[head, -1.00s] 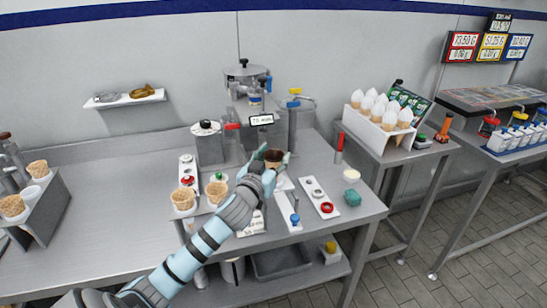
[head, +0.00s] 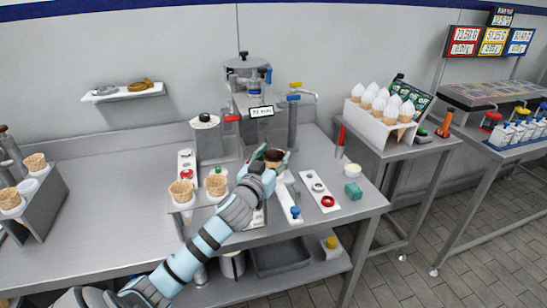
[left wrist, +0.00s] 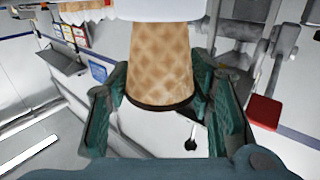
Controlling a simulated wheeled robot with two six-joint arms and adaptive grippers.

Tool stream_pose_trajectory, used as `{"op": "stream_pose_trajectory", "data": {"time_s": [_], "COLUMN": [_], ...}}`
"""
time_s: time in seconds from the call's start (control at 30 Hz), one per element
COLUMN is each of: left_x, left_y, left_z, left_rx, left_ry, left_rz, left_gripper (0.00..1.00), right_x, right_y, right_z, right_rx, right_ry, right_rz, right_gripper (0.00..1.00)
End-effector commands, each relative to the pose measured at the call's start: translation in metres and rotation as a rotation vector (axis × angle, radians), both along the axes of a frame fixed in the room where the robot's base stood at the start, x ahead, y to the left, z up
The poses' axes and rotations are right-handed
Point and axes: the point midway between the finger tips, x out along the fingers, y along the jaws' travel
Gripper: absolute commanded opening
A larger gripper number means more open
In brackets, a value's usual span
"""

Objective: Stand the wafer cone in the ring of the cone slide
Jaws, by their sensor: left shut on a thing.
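My left gripper (head: 271,163) is shut on the wafer cone (head: 273,154), held above the worktop in front of the steel machine. In the left wrist view the teal fingers (left wrist: 165,110) stand on both sides of the waffle-patterned cone (left wrist: 160,60), which has a dark band. The head view shows its dark brown top between the fingers. A white slide with a blue knob (head: 295,212) lies just right of and below the gripper. I cannot tell for sure whether it is the cone slide, and no ring under the cone shows clearly. My right gripper is out of view.
Two waffle cones (head: 181,189) stand in a holder left of the gripper. The steel machine (head: 250,95) is behind.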

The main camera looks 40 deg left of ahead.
Motion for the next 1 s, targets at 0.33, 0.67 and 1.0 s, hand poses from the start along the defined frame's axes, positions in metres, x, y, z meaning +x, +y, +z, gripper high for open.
{"op": "stream_pose_trajectory", "data": {"time_s": [0.33, 0.67, 1.0], "left_x": [0.000, 0.000, 0.000], "left_y": [0.000, 0.000, 0.000], "left_z": [-0.010, -0.018, -0.024], "left_rx": [0.000, 0.000, 0.000], "left_ry": [0.000, 0.000, 0.000], "left_rz": [0.000, 0.000, 0.000], "left_gripper": [0.36, 0.36, 0.55], "right_x": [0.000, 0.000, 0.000], "right_y": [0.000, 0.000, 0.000], "right_z": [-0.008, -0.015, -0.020], "right_rx": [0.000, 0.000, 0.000], "right_ry": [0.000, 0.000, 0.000], "right_rz": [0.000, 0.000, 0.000], "right_gripper": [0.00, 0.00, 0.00]}}
